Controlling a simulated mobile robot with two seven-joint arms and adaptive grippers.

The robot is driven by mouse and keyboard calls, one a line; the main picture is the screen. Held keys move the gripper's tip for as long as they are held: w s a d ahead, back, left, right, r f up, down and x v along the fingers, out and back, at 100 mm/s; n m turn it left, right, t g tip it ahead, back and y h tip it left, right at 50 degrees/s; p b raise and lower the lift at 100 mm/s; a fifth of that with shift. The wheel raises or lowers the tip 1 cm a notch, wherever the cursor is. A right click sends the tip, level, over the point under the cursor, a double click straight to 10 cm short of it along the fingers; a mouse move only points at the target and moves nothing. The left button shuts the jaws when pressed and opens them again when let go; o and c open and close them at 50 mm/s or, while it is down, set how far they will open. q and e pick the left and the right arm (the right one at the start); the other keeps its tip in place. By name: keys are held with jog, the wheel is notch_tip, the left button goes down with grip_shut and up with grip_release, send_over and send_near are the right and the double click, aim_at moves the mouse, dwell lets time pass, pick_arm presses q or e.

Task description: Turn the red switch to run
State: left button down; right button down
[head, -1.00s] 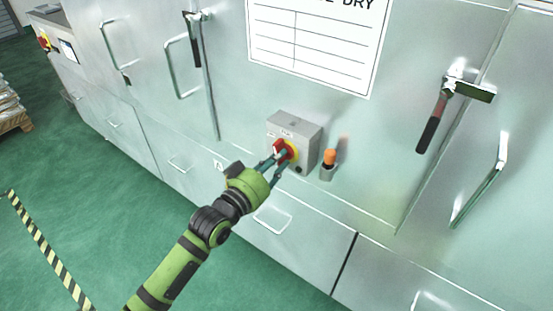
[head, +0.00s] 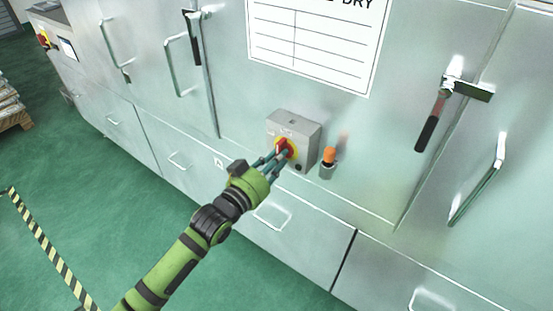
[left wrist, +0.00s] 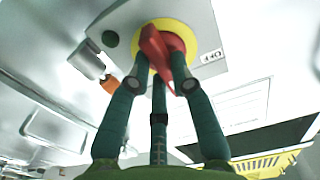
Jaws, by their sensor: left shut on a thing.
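The red switch (head: 282,144) is a red knob on a round yellow plate, on the front of a grey box (head: 307,132) fixed to the metal cabinet. It also shows in the left wrist view (left wrist: 160,48), its grip bar tilted, with an OFF label (left wrist: 212,56) to the right of the plate. My left gripper (head: 275,160) is shut on the red switch, its teal fingers around the knob, also in the left wrist view (left wrist: 160,86). The fingers hide part of the knob. I cannot read a run label. My right gripper is not in view.
An orange-topped item in a grey holder (head: 328,172) is just right of the box. Cabinet handles (head: 270,217) stick out nearby.

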pick_arm(q)
jog(key=c, duration=1.1)
grip_release()
jog(key=v, duration=1.2)
jog(key=w+a+f+n+g+y, duration=0.1)
jog(key=a+f+y, duration=0.15)
jog(key=f, duration=0.55)
jog(key=w+a+f+n+y, duration=0.15)
jog(key=a+f, duration=0.25)
jog(key=f, duration=0.5)
jog(key=s+a+f+n+g+y, duration=0.1)
jog(key=s+a+f+g+y, duration=0.15)
jog(key=f, duration=0.55)
jog(key=s+a+f+n+g+y, duration=0.1)
jog(key=s+a+f+y, duration=0.2)
jog(key=f, duration=0.6)
jog(key=s+a+f+g, duration=0.2)
jog(key=s+f, duration=0.4)
jog(key=s, duration=0.2)
jog(key=s+a+f+g, duration=0.2)
jog(key=s+f, duration=0.5)
jog(key=s+f+g, duration=0.2)
jog(key=s+f, duration=0.1)
jog(key=s, duration=0.8)
jog(key=s+f+g+y, duration=0.1)
jog(key=s+f+g, duration=0.2)
jog(key=s, duration=0.7)
jog(key=shift+s+d+f, duration=0.35)
jog(key=shift+s+f, duration=0.05)
jog(key=shift+f, duration=0.45)
